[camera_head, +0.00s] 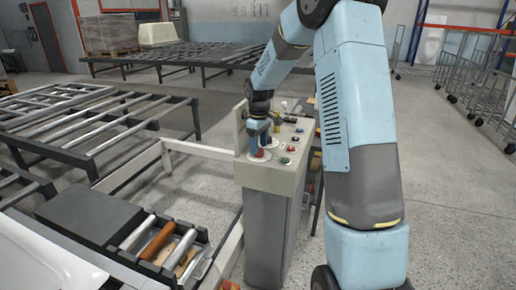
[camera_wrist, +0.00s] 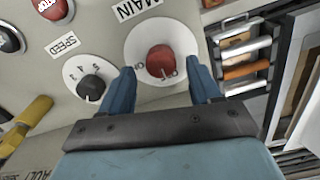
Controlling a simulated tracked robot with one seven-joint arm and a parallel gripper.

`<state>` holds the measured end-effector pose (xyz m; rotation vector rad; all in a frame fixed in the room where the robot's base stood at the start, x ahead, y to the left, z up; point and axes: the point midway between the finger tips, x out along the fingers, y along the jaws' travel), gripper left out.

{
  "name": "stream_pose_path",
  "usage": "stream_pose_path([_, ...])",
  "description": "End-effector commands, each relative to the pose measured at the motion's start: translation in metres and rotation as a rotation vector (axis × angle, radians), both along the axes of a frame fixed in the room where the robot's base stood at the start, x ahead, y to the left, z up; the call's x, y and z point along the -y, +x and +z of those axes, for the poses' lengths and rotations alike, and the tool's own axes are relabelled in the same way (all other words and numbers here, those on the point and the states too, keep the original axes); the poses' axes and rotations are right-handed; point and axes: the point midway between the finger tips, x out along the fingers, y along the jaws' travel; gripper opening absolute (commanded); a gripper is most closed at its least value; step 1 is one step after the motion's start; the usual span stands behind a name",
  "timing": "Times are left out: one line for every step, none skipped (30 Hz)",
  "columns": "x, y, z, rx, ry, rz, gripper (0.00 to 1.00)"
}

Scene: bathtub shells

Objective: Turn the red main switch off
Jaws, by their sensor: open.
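The red main switch (camera_wrist: 159,58) is a round red knob on a white disc (camera_wrist: 183,40), beside a "MAIN" label, in the wrist view. Small lettering and a pale mark show at its lower edge; I cannot tell surely which setting it points to. My gripper (camera_wrist: 162,74) is open, with one blue finger on each side of the knob and visible gaps between. In the head view my gripper (camera_head: 259,143) points down over the left end of the control panel (camera_head: 266,178), and its fingers partly hide the switch.
A black speed knob (camera_wrist: 92,87) sits left of the switch. A yellow handle (camera_wrist: 38,110) and a red button (camera_wrist: 52,8) are also on the panel. Roller conveyors (camera_head: 90,115) stand behind.

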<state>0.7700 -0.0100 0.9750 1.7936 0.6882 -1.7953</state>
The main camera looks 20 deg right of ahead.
Motion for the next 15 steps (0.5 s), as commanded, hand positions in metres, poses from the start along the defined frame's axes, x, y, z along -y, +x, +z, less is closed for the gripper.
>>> stream_pose_path([0.000, 0.001, 0.010, 0.004, 0.000, 0.000, 0.63])
stream_pose_path([0.000, 0.001, 0.016, 0.004, 0.000, -0.001, 0.63])
stream_pose_path([0.000, 0.001, 0.023, 0.006, 0.000, -0.001, 0.63])
stream_pose_path([0.000, 0.001, 0.029, 0.005, 0.000, -0.001, 0.63])
stream_pose_path([0.000, 0.001, 0.035, 0.005, 0.000, -0.002, 0.63])
stream_pose_path([0.000, 0.001, 0.044, 0.005, 0.000, -0.002, 0.63])
stream_pose_path([0.000, 0.001, 0.050, 0.005, 0.000, -0.002, 0.63])
stream_pose_path([0.000, 0.002, 0.056, 0.006, 0.000, -0.001, 0.63])
stream_pose_path([0.000, 0.002, 0.063, 0.004, 0.000, -0.001, 0.63])
stream_pose_path([0.000, 0.002, 0.069, 0.006, 0.000, -0.001, 0.63])
stream_pose_path([0.000, 0.002, 0.075, 0.006, 0.000, 0.000, 0.63])
stream_pose_path([0.000, 0.002, 0.082, 0.006, 0.000, 0.000, 0.63])
stream_pose_path([0.000, 0.002, 0.087, 0.006, 0.000, 0.000, 0.63])
stream_pose_path([0.000, 0.002, 0.091, 0.004, 0.000, 0.000, 0.63])
stream_pose_path([0.000, 0.002, 0.097, 0.004, 0.000, 0.000, 0.63])
